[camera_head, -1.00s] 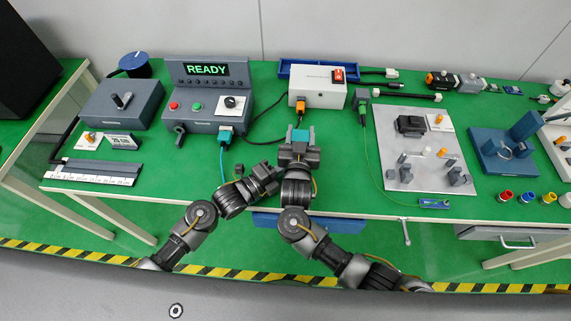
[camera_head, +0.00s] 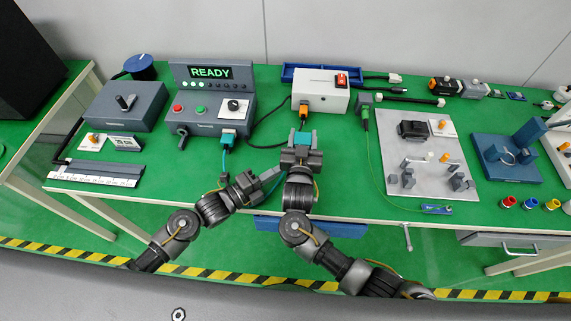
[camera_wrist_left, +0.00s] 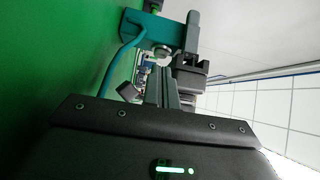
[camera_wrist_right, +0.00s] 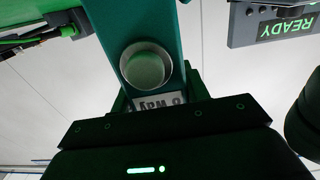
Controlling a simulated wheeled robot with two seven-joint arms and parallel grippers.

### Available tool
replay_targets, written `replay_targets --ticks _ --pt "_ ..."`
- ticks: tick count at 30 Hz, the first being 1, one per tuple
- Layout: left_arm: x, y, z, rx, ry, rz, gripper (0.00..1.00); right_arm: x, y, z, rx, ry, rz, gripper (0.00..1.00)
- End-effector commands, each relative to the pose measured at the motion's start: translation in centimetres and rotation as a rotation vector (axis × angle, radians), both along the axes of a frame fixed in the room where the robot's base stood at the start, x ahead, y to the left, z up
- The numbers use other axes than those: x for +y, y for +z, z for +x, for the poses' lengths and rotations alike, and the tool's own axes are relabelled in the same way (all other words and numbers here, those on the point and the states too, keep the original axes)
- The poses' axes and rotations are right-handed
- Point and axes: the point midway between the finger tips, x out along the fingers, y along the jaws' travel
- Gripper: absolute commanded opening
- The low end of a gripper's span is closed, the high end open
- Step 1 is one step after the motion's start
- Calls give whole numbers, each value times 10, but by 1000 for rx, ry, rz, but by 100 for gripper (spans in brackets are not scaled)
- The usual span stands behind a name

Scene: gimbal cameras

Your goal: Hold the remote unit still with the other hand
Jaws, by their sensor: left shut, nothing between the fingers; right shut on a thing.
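The remote unit appears to be the teal block (camera_head: 301,137) above the table's front part. My right gripper (camera_head: 301,150) is shut on it. In the right wrist view the teal body (camera_wrist_right: 165,20) shows a round metal-rimmed button and a label that seems to read "6 way". My left gripper (camera_head: 276,173) is shut and empty, just lower left of the right gripper. In the left wrist view its closed fingers (camera_wrist_left: 161,88) point toward the teal unit (camera_wrist_left: 150,30) and my right gripper, with a gap to the unit. A teal cable runs from the unit.
A control box (camera_head: 208,115) with a READY display stands behind on the left, with a teal-plugged cable. A white box (camera_head: 322,95) with a red switch is behind the grippers. A grey fixture plate (camera_head: 425,175) lies to the right.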

Motion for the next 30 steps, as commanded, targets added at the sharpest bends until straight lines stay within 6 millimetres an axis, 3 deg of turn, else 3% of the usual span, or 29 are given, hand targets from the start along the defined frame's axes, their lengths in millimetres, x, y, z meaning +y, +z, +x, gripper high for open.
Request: replay_targets --ticks 9,30 --pt "27 -1 -26 2 -3 1 0 -1 -4 -1 8 -1 -4 23" --pt "29 -1 -28 3 -3 0 0 -2 -5 -1 10 -4 -6 23"
